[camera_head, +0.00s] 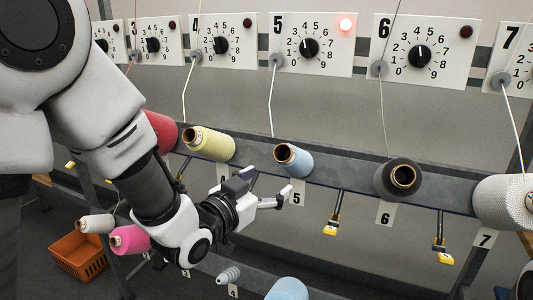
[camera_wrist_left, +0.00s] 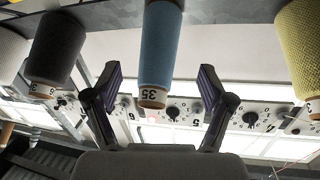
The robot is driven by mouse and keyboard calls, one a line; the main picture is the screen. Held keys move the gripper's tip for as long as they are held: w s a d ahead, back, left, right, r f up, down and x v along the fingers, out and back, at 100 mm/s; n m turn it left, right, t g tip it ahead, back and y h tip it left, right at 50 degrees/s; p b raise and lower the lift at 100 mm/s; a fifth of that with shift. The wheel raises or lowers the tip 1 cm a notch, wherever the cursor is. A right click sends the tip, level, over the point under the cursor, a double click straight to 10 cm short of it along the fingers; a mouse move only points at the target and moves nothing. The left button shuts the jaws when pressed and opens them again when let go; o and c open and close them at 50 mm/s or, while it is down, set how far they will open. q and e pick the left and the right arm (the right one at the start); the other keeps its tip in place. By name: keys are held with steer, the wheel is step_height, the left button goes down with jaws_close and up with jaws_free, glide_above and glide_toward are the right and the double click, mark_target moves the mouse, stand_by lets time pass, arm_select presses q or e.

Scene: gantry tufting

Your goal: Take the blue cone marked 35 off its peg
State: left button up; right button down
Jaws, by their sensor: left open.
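The blue cone (camera_head: 293,160) sticks out from the grey rail at position 5, its brown tube end facing out. In the left wrist view the blue cone (camera_wrist_left: 160,48) hangs in the middle, with "35" on its end band. Its peg is hidden inside it. My left gripper (camera_head: 267,186) is open and empty, just below and left of the cone in the head view. In the wrist view the fingers of my left gripper (camera_wrist_left: 161,76) appear on either side of the cone's marked end, without visible contact. My right gripper is not in view.
A yellow cone (camera_head: 210,144) and a black cone (camera_head: 398,178) flank the blue one on the rail (camera_head: 340,172). A white cone (camera_head: 505,201) is further right. Another blue cone (camera_head: 287,290) is lower down. Panel 5 (camera_head: 312,46) has a lit red lamp.

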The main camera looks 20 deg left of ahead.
mark_target(289, 153)
arm_select(q)
steer(key=shift+t, duration=0.3)
steer(key=w+r+p, duration=0.1)
steer(key=w, duration=0.1)
steer(key=w+d+r+p, duration=0.1)
steer(key=w, duration=0.1)
steer(key=w+d+r+p, duration=0.1)
steer(key=w, duration=0.2)
steer(key=shift+d+r, duration=0.1)
steer(key=shift+d, duration=0.1)
steer(key=shift+w+d, duration=0.15)
steer(key=shift+w, duration=0.2)
steer(key=c, duration=1.5)
steer(key=shift+s, duration=0.1)
steer(key=shift+s, duration=0.1)
steer(key=shift+s+r, duration=0.3)
steer(key=shift+r, duration=0.05)
